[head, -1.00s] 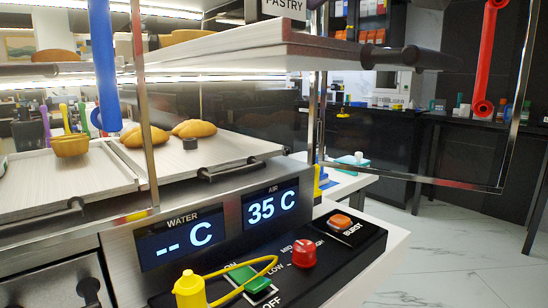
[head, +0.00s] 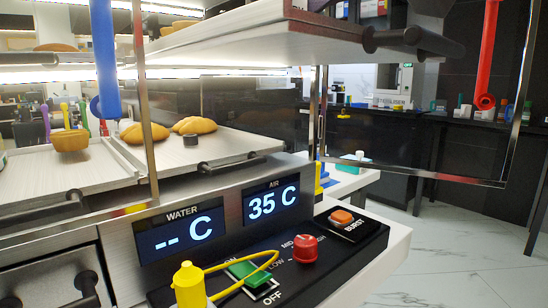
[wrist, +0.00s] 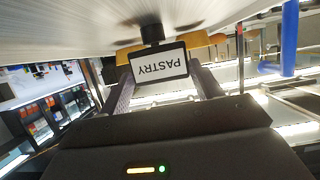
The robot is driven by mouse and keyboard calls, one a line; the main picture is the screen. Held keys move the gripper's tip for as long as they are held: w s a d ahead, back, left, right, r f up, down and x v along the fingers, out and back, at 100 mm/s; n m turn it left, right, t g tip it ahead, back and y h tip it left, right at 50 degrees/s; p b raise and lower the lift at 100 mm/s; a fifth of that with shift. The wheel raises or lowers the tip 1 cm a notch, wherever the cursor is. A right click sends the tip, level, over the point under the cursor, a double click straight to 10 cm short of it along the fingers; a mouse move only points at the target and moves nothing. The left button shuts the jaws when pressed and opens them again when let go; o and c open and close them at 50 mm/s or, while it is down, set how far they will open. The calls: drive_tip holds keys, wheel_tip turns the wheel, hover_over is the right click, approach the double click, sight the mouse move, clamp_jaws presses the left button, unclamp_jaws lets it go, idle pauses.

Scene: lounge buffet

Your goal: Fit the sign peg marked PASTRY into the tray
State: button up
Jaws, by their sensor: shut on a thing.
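The PASTRY sign (wrist: 160,68) is a white plate in a black frame, seen upside down in the wrist view. My gripper (wrist: 162,78) is shut on it, one finger at each side. Its black peg foot (wrist: 152,35) meets the pale surface of the upper tray (wrist: 75,28). I cannot tell whether the foot is in a hole or only at the surface. In the head view the upper tray (head: 250,38) crosses the top, with a dark handle (head: 410,42) at its right end. The sign and gripper are not in the head view.
A lower tray (head: 225,145) holds bread rolls and a dark round piece. A blue bar (head: 106,60) and a red bar (head: 489,55) hang at the sides. Below is a control panel with a red knob (head: 305,248) and yellow-looped plug (head: 188,285). Metal posts frame the shelves.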

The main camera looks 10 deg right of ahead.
drive_tip(key=shift+f, duration=0.2)
drive_tip(key=o, duration=1.3)
